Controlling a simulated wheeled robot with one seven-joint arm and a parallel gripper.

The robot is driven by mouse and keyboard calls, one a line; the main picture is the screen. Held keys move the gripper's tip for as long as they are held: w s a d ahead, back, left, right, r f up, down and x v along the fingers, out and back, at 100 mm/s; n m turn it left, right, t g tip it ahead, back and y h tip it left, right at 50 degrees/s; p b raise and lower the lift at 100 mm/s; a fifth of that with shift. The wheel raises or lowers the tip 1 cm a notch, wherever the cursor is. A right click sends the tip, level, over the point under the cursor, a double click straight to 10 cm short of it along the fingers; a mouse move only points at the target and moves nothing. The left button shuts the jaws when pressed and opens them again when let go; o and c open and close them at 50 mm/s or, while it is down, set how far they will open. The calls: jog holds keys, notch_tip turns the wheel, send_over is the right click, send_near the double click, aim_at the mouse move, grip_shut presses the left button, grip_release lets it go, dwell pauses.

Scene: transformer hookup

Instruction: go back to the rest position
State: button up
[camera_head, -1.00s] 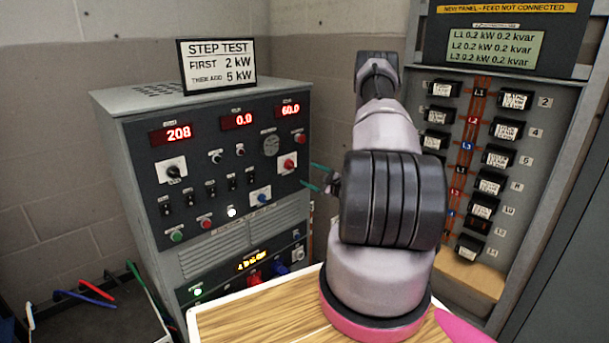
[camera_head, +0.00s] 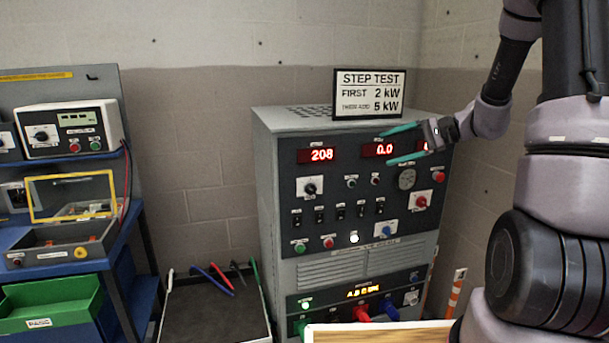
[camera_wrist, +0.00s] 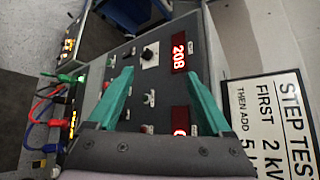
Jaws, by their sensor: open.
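My gripper (camera_head: 403,145) is open and empty, with its two teal fingers apart. In the head view it is in front of the upper part of the grey load bank cabinet (camera_head: 345,270), pointing left, and it overlaps the red displays. In the wrist view the teal fingers (camera_wrist: 160,105) frame the cabinet's panel, with a display reading 208 (camera_wrist: 179,52) beyond them. I cannot tell the exact gap between the fingers and the panel; no contact shows. My arm stands folded at the right of the head view.
A "STEP TEST" sign (camera_head: 369,94) stands on the cabinet top. A dark bin (camera_head: 214,312) with coloured leads is left of the cabinet. A blue workbench (camera_head: 125,255) with instruments and a green tray (camera_head: 50,305) is at the far left. A wooden top (camera_head: 380,334) lies at the bottom.

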jog(key=s+r+n+t+h, duration=0.1)
jog(key=s+r+n+h, duration=0.1)
jog(key=s, duration=0.5)
jog(key=s+r+n+h, duration=0.2)
jog(key=s+r+h, duration=0.3)
jog(key=s, duration=0.3)
jog(key=s+d+r+n+t+h, duration=0.1)
jog(key=s+r+n+h, duration=0.1)
jog(key=s+r, duration=0.3)
jog(key=shift+s+r+t+h, duration=0.15)
jog(key=shift+s+t+h, duration=0.15)
jog(key=shift+s+h, duration=0.85)
jog(key=shift+s+y, duration=0.35)
